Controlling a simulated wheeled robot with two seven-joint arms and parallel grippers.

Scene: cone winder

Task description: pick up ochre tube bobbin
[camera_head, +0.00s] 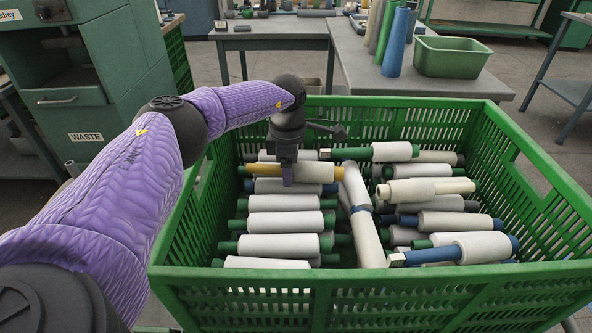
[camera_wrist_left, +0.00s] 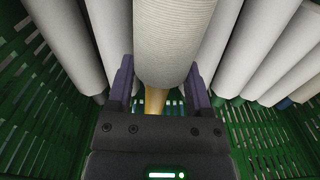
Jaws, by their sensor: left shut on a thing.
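The ochre tube bobbin (camera_head: 311,173) lies in the green crate (camera_head: 256,286), near its far left part, wound with off-white yarn. Its bare ochre end shows at the left in the head view. My left gripper (camera_head: 288,180) reaches down over it with its fingers around the bobbin. In the left wrist view the gripper (camera_wrist_left: 162,95) has a finger on each side of the ochre bobbin (camera_wrist_left: 176,45), and the ochre tube end shows below the yarn. The gripper is shut on it. My right gripper is not in view.
Several green-tubed bobbins (camera_head: 279,246) lie close around, with a cream one (camera_head: 425,189) at the right and a tilted one (camera_head: 362,222) in the middle. The crate walls stand on all sides. A table with upright tubes (camera_head: 397,42) and a green bin (camera_head: 450,58) stands behind.

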